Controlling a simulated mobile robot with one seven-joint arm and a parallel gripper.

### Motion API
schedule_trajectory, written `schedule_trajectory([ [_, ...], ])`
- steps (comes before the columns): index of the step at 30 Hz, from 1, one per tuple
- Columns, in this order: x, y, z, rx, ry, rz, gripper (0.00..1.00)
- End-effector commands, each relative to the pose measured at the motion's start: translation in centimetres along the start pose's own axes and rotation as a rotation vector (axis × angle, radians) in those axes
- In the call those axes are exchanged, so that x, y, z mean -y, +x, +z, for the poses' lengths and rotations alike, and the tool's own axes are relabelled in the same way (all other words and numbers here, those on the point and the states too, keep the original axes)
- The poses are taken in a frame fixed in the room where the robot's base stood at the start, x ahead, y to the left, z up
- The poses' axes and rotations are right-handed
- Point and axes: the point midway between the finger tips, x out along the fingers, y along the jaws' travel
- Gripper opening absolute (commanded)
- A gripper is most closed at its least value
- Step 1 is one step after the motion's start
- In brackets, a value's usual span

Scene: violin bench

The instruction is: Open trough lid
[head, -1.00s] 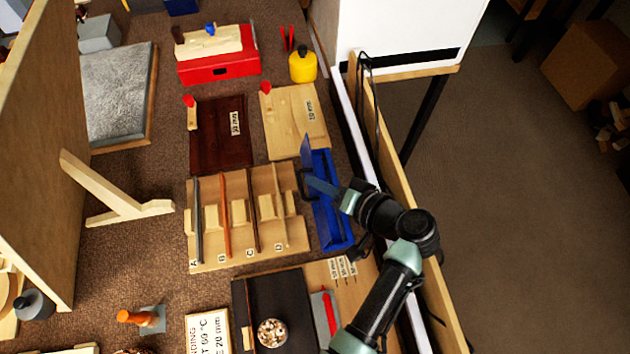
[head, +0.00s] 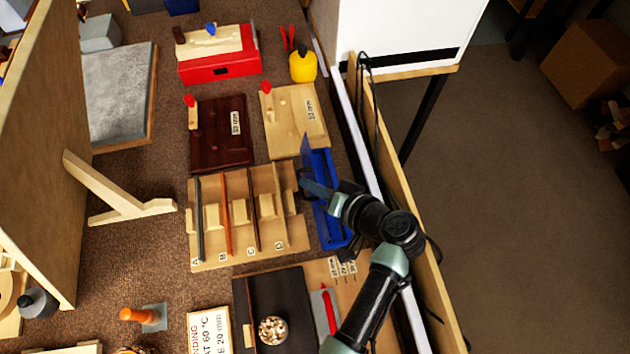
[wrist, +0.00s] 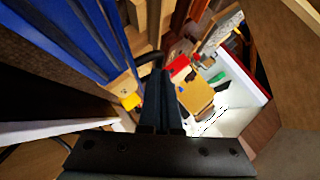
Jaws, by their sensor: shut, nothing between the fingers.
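The blue trough (head: 338,231) lies at the right of the bench, with part of its inside showing. A thin blue panel, apparently its lid (head: 306,152), stands raised along the trough's left edge. A dark handle is at the lid's left side, partly hidden by my fingers; a dark bar, likely this handle, shows in the wrist view (wrist: 152,60). My gripper (head: 306,186) is shut and empty, crossing over the trough from the right with its fingertips at the lid and handle. I cannot tell whether they touch. Blue ribbed surfaces (wrist: 62,38) fill the wrist view's upper left.
A wooden rack (head: 208,258) with several strips stands just left of the trough. A pale board (head: 290,130) and yellow bottle (head: 303,66) lie beyond it. The bench's raised wooden edge (head: 430,250) runs along the right, under my arm. A dark tray (head: 262,300) is in front.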

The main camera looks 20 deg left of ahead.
Motion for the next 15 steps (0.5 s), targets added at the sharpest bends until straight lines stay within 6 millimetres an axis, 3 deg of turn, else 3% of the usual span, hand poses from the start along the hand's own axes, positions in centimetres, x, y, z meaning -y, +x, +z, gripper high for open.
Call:
schedule_trajectory([
  [15, 1.6, 1.1, 1.2, 0.005, -0.167, 0.157, 0.00],
])
